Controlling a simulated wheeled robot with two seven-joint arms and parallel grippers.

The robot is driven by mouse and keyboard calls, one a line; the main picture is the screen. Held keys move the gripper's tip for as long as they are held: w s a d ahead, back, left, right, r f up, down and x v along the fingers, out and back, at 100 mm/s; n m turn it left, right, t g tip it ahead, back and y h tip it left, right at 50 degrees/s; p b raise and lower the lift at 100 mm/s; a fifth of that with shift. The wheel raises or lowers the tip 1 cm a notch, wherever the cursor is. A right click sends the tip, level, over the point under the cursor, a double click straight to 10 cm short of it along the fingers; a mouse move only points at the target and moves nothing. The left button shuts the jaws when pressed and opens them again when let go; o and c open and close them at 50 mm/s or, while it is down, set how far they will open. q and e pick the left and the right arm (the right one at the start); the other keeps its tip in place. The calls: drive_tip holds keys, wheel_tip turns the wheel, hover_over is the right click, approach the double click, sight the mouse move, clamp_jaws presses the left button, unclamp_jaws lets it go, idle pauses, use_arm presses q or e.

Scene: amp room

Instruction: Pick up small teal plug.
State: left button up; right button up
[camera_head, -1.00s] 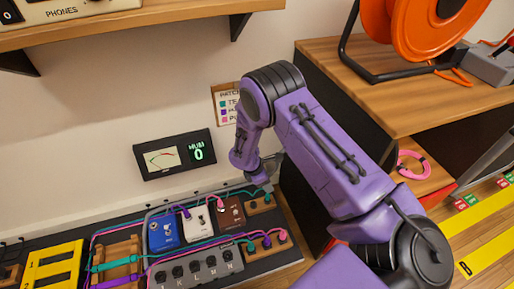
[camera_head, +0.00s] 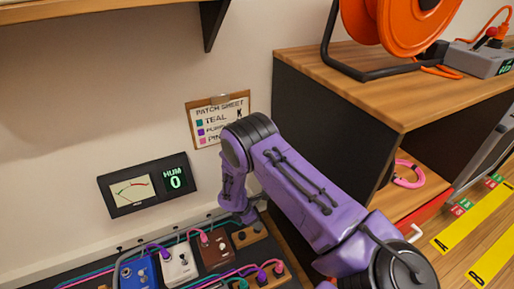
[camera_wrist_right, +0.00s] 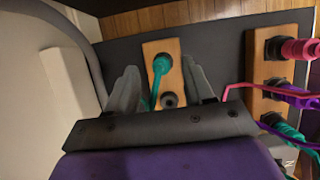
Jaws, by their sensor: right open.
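In the right wrist view, a small teal plug (camera_wrist_right: 160,65) stands in a small wooden block (camera_wrist_right: 151,48), with a teal cable running down from it. A black socket (camera_wrist_right: 168,99) is on the same block. My right gripper (camera_wrist_right: 162,72) is open, one finger on each side of the block and plug, and holds nothing. I cannot tell whether the fingers touch the block. In the head view, my right gripper (camera_head: 248,214) is low over the wooden block (camera_head: 249,235), and the plug is not clear there. My left gripper is not in view.
A larger wooden block (camera_wrist_right: 262,72) with pink, purple and teal plugs stands to the right in the wrist view. In the head view, brown (camera_head: 213,249), white (camera_head: 179,264) and blue (camera_head: 137,274) pedals stand left of the gripper. A cabinet (camera_head: 330,140) stands on the right.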

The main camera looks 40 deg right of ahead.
drive_tip(key=x, duration=0.3)
drive_tip(key=shift+f+b, duration=0.1)
drive_tip(key=shift+b, duration=0.25)
clamp_jaws()
drive_tip(key=shift+r, duration=0.25)
